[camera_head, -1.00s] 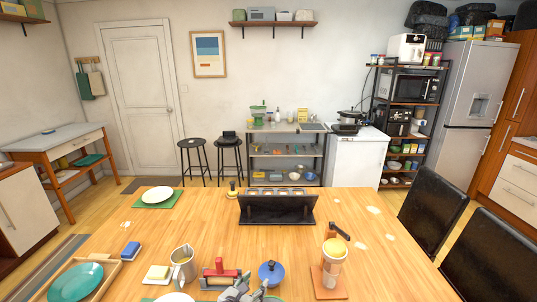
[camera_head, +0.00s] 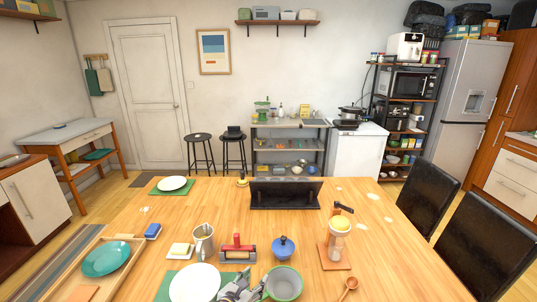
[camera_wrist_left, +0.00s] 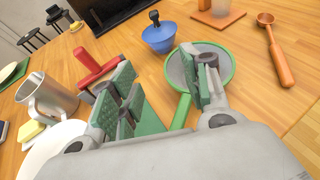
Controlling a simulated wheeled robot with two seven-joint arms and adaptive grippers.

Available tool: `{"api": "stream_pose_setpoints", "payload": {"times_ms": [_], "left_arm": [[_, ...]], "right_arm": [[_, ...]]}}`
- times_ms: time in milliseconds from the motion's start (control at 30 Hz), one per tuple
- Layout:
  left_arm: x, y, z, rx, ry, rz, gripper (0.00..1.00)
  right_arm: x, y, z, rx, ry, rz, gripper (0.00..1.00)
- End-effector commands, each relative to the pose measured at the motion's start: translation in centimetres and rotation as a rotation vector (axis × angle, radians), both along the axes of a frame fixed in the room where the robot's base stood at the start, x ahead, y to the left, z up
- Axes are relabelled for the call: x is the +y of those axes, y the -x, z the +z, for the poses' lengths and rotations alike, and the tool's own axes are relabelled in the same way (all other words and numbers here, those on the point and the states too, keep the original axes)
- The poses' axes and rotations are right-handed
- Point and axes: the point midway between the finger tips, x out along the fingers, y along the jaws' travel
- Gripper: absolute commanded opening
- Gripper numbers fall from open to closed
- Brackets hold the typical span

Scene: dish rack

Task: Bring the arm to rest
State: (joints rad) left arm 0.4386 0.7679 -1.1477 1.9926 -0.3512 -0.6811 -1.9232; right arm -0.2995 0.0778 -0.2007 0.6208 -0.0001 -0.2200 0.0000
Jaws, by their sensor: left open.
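My left gripper (camera_head: 246,291) is at the near edge of the head view, beside a green-rimmed grey pan (camera_head: 284,283). In the left wrist view the gripper (camera_wrist_left: 160,92) is open, its green-padded fingers well apart. The pan (camera_wrist_left: 185,68) lies on the table, and its green handle (camera_wrist_left: 181,113) passes through the space between the fingers. The right-hand finger covers part of the pan. The gripper holds nothing that I can see. My right gripper is not in view.
A wooden spoon (camera_head: 348,287) lies to the right. A dark stand (camera_head: 285,195) is farther back. Bare table (camera_head: 400,255) lies at right.

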Motion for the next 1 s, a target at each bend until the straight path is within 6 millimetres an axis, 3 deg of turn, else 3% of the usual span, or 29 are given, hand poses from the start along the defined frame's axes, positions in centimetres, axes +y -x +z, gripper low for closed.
{"api": "stream_pose_setpoints", "payload": {"times_ms": [633, 1000], "left_arm": [[-0.8, 0.7, 0.7, 0.081, 0.147, 0.094, 0.47], [-1.4, 2.0, 1.7, 0.238, 0.426, 0.285, 0.47]], "right_arm": [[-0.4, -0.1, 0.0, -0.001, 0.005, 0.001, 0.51], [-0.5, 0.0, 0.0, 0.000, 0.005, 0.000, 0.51]]}}
